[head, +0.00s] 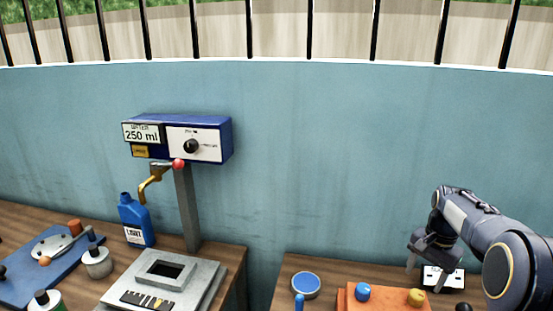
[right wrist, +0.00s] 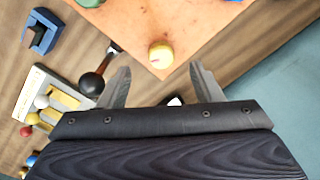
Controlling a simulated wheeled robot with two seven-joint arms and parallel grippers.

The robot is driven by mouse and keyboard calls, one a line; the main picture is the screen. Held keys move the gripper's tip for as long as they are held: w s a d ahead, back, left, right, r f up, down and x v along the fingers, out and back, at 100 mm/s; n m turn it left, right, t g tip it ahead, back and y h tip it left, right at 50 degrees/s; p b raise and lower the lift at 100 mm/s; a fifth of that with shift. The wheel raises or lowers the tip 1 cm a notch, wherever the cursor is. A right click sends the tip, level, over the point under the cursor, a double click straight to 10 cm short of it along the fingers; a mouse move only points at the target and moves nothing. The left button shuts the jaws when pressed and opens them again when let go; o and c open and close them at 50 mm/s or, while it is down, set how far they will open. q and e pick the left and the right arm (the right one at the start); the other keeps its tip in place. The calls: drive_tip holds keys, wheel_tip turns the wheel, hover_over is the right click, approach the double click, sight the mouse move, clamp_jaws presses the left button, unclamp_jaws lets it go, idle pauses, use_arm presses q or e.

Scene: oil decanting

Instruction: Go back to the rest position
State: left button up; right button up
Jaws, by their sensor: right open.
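My right gripper (head: 432,270) hangs from the arm at the right of the head view, above the right-hand table. In the right wrist view its two fingers (right wrist: 160,72) are spread apart with nothing between them. A yellow knob (right wrist: 161,56) on an orange board (right wrist: 130,20) lies beyond the fingertips. In the head view the orange board (head: 388,301) is at the bottom, left of the gripper, with a blue knob (head: 363,292) and the yellow knob (head: 416,297) on it. My left gripper does not show.
A blue dispenser (head: 215,139) reading 250 ml stands on a post over the left table. A blue bottle (head: 133,222) is beside the post. A blue-topped round item (head: 306,285) sits left of the orange board. A gap separates the tables. A black-handled lever (right wrist: 92,84) is near the left finger.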

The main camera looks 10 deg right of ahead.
drive_tip(key=s+a+r+n+t+y, duration=0.3)
drive_tip(key=s+a+r+n, duration=0.2)
drive_tip(key=s+a, duration=0.7)
drive_tip(key=s+a+f+n+t, duration=0.1)
drive_tip(key=s+a+n, duration=0.1)
drive_tip(key=s+a, duration=0.2)
drive_tip(key=s+a+f+n+t, duration=0.1)
drive_tip(key=s+a, duration=0.4)
drive_tip(key=s, duration=0.5)
drive_tip(key=shift+f+n, duration=0.75)
drive_tip(key=shift+n, duration=0.25)
